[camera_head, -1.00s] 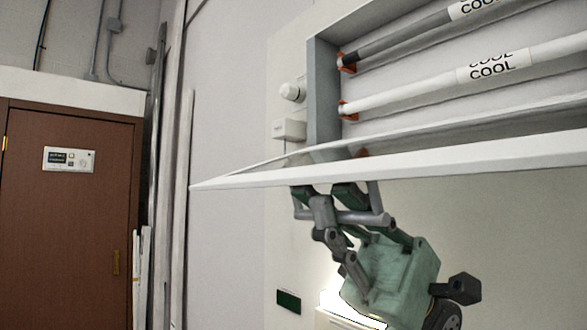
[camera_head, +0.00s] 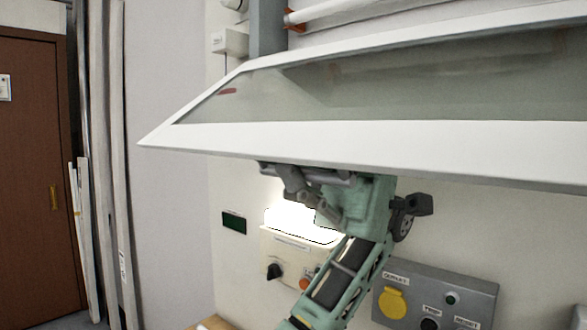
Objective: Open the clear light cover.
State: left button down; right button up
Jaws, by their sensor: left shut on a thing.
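The clear light cover (camera_head: 340,146) has a white frame around a see-through panel and spans the middle and right of the view. It stands out from the wall at a tilt, with its near edge toward me. My left gripper (camera_head: 305,172) is directly below that edge and shut on the cover's frame; the frame hides the fingertips. The light fixture's grey end (camera_head: 268,28) is behind and above the cover. Part of a white tube (camera_head: 322,10) shows at the top, and the panel covers the rest. My right gripper is not in view.
Below the cover, a beige box with a black knob (camera_head: 274,271) and a grey panel with a yellow round cover (camera_head: 393,302) are on the wall, close to my left arm. A brown door (camera_head: 35,180) and upright white boards (camera_head: 118,200) are at the left.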

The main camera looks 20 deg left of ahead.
pick_arm(q)
jog(key=c, duration=1.8)
grip_release()
jog(key=shift+w+d, duration=0.15)
jog(key=shift+w, duration=0.2)
jog(key=shift+c, duration=0.2)
jog(key=shift+s, duration=0.1)
